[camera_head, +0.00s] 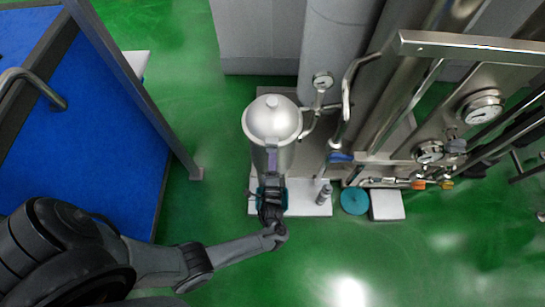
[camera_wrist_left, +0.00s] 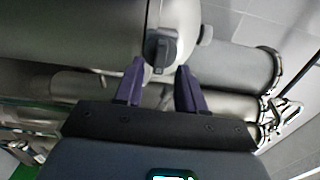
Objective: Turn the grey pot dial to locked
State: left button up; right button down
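The grey pot (camera_head: 272,122) with its domed lid stands in the middle of the head view. My left gripper (camera_head: 271,178) is at the pot's near side, in front of its body. In the left wrist view, the dark grey dial (camera_wrist_left: 160,50) sits on the pot's side, with its raised grip running roughly up and down. My left gripper (camera_wrist_left: 159,73) is open there, with its two purple fingers apart. The fingertips are just below the dial in the picture, one to each side of it; I cannot tell whether they touch it. The dial is hidden in the head view. My right gripper is not in view.
A pressure gauge (camera_head: 322,81) and bent steel pipes stand close right of the pot. A white base plate (camera_head: 303,204) lies below, with a teal disc (camera_head: 354,201) to its right. A blue panel (camera_head: 100,130) with a dark frame stands left. Green floor is clear in front.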

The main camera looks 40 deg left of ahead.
pick_arm(q)
jog(key=v, duration=0.5)
jog(key=shift+s+d, duration=0.1)
jog(key=shift+s, duration=0.05)
